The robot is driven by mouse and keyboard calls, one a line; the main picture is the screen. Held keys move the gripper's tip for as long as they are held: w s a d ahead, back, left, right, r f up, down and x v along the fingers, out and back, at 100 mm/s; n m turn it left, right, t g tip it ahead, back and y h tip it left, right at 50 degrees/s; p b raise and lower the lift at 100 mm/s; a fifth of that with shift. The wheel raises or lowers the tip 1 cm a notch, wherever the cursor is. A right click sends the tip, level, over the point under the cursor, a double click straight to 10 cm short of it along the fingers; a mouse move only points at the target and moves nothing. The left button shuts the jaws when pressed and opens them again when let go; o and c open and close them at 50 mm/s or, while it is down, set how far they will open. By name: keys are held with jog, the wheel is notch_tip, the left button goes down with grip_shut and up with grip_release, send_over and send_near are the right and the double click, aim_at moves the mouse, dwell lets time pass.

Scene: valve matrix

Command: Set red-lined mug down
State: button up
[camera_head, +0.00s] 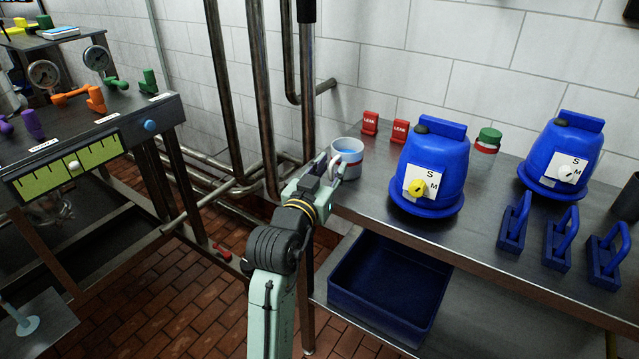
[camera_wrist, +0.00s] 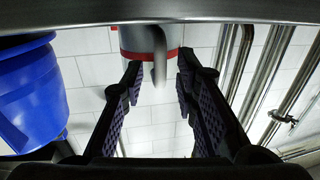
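The red-lined mug (camera_head: 349,148) is pale grey with a blue inside and stands upright on the left end of the steel table (camera_head: 455,228). It also shows in the wrist view (camera_wrist: 138,42), which looks upside down, with its red band and its handle (camera_wrist: 159,62) towards me. My gripper (camera_head: 334,171) is at the table's left edge, close to the mug. In the wrist view my gripper (camera_wrist: 158,75) is open, with one finger on each side of the handle and gaps between. I see neither finger touching the handle.
A blue drum-shaped unit (camera_head: 432,165) with a yellow knob stands right of the mug. Two red blocks (camera_head: 370,123) stand behind it. Blue handled blocks (camera_head: 514,222) and a second blue unit (camera_head: 560,150) are farther right. A blue bin (camera_head: 385,285) sits below the table. Vertical pipes (camera_head: 262,95) rise at left.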

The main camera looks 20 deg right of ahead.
jog(key=p+v, duration=0.7)
jog(key=v, duration=0.4)
jog(key=shift+s+a, duration=0.25)
